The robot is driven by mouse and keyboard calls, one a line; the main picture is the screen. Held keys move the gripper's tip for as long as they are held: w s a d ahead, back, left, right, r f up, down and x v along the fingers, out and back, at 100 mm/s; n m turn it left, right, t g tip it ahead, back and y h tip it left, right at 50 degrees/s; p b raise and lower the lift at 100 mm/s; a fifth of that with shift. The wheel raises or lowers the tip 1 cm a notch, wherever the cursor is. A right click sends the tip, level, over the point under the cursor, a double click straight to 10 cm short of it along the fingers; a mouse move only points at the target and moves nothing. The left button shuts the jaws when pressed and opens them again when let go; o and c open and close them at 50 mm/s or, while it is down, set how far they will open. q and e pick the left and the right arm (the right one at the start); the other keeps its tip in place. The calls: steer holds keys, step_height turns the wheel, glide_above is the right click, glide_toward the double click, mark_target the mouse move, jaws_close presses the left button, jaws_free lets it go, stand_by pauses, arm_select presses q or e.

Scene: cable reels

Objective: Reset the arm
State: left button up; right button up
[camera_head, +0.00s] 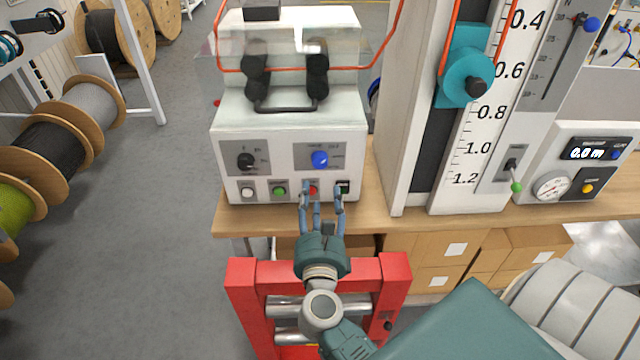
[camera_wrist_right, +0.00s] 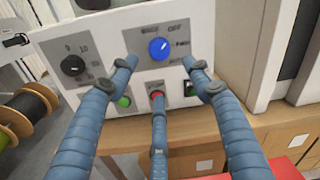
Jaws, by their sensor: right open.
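My right gripper (camera_head: 322,193) is open and empty, in front of the lower panel of a white control box. In the right wrist view its blue fingers (camera_wrist_right: 160,66) are spread wide, with the blue knob (camera_wrist_right: 159,48) between the two upper ones. The third finger points up just below the red button (camera_wrist_right: 157,95); I cannot tell whether it touches. The control box (camera_head: 290,125) also has a green button (camera_head: 280,191), a white button (camera_head: 248,192), a black knob (camera_head: 246,161) and a dark switch (camera_head: 344,187). My left gripper is not in view.
The box stands on a wooden table (camera_head: 380,190). A red frame with metal rollers (camera_head: 240,300) stands below my arm. A scale column (camera_head: 475,130) and a meter box reading 0.0 m (camera_head: 600,150) are at right. Cable reels (camera_head: 50,145) are at left; the floor (camera_head: 150,230) between is clear.

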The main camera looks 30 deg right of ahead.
steer(key=shift+s+a, duration=0.35)
steer(key=shift+s, duration=0.25)
